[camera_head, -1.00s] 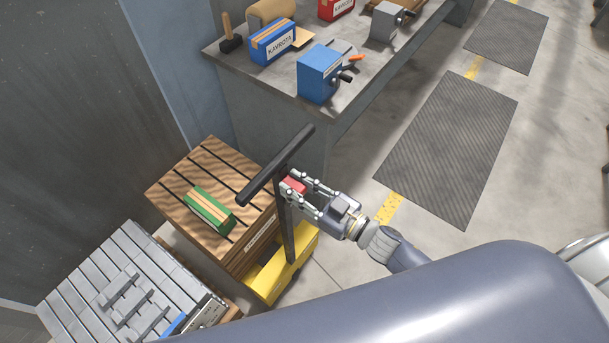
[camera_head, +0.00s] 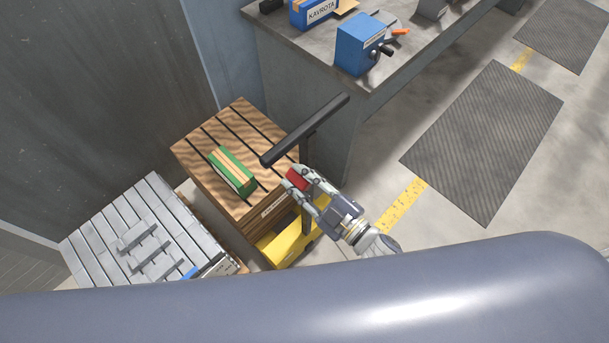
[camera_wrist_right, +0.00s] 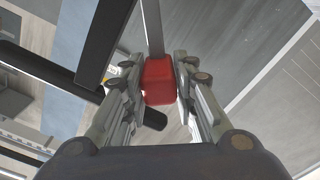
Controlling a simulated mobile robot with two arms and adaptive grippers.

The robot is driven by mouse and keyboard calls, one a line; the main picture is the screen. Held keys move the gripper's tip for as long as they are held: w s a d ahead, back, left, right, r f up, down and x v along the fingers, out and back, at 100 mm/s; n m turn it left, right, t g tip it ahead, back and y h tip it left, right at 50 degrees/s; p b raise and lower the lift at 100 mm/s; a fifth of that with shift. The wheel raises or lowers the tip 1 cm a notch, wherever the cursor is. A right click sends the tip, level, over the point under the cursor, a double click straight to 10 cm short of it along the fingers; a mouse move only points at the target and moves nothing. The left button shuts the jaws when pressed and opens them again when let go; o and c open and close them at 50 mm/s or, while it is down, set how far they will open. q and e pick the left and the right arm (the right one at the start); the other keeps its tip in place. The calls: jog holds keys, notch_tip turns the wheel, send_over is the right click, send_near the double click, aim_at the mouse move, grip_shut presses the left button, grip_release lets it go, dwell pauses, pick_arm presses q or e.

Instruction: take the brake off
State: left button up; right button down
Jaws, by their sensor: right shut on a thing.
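The red brake grip (camera_head: 297,179) sits beside the dark upright post, below the black T-shaped handle (camera_head: 304,131) of a yellow truck (camera_head: 286,246). My right gripper (camera_head: 296,175) is shut on the red grip. In the right wrist view, the red grip (camera_wrist_right: 158,82) is between the two fingers of my right gripper (camera_wrist_right: 160,85), and a grey rod joins it from above. The fingers hide part of its sides. My left gripper is not in view.
A wooden slotted crate (camera_head: 206,143) bears a green box (camera_head: 232,170) beside the handle. A grey slatted surface (camera_head: 95,232) lies to the lower left. A workbench (camera_head: 290,60) with a blue box (camera_head: 357,46) stands behind. The floor at right with dark mats (camera_head: 485,140) is clear.

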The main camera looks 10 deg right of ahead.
jog(key=shift+s+a+f, duration=0.3)
jog(key=shift+s+f, duration=0.05)
jog(key=shift+f, duration=0.15)
jog(key=c, duration=1.3)
grip_release()
jog(key=shift+w+r, duration=0.1)
jog(key=v, duration=1.2)
jog(key=shift+r, duration=0.2)
